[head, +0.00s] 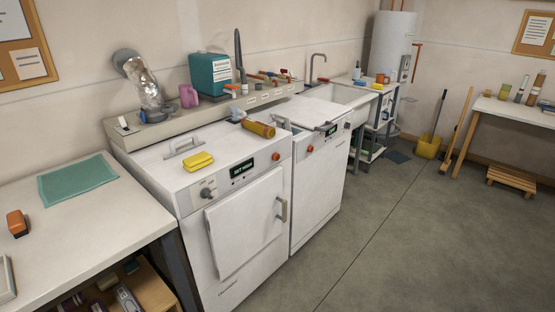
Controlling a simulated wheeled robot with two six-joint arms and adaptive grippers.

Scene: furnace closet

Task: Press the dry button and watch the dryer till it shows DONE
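Two white front-panel machines stand side by side. The near machine (222,270) has a closed square door (245,222) with a handle (281,209). Its sloped panel carries a dark knob (208,193), a lit display (241,168) with small text I cannot read surely, and an orange-red button (276,157). The far machine (318,190) has its own display (331,130) and orange-red buttons (310,148). No label legibly tells which machine is the dryer, and I cannot read DONE on either display. Neither of my grippers is in view.
A yellow sponge (198,161) and an amber bottle (258,129) lie on the near machine's top. A worktable (70,225) with a green cloth (77,180) adjoins at left. Floor (400,250) in front and right is clear.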

